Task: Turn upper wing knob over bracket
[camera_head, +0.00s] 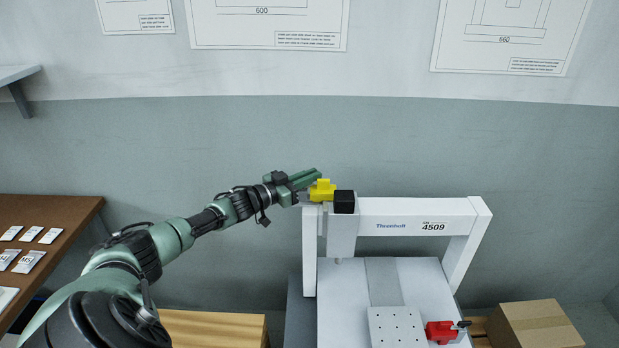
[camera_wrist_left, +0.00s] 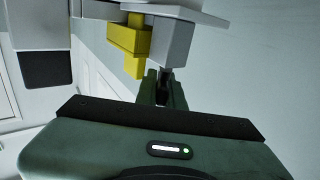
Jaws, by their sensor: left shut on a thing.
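My left gripper (camera_head: 305,186) reaches in from the left to the upper left end of the white gantry (camera_head: 395,207). In the left wrist view its green fingers (camera_wrist_left: 164,88) are shut on a small dark piece, the wing knob (camera_wrist_left: 163,75), mostly hidden between them. The knob sits at the end of a grey block (camera_wrist_left: 170,43), beside a stepped yellow part (camera_wrist_left: 128,42). In the head view the yellow part (camera_head: 322,188) sits at the gantry's left end, beside a black block (camera_head: 344,202). My right gripper is not in view.
Below the gantry is a white bed with a perforated plate (camera_head: 396,325) and a red clamp (camera_head: 440,332). A cardboard box (camera_head: 540,325) stands at lower right. A brown table (camera_head: 45,212) with small packets is at left.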

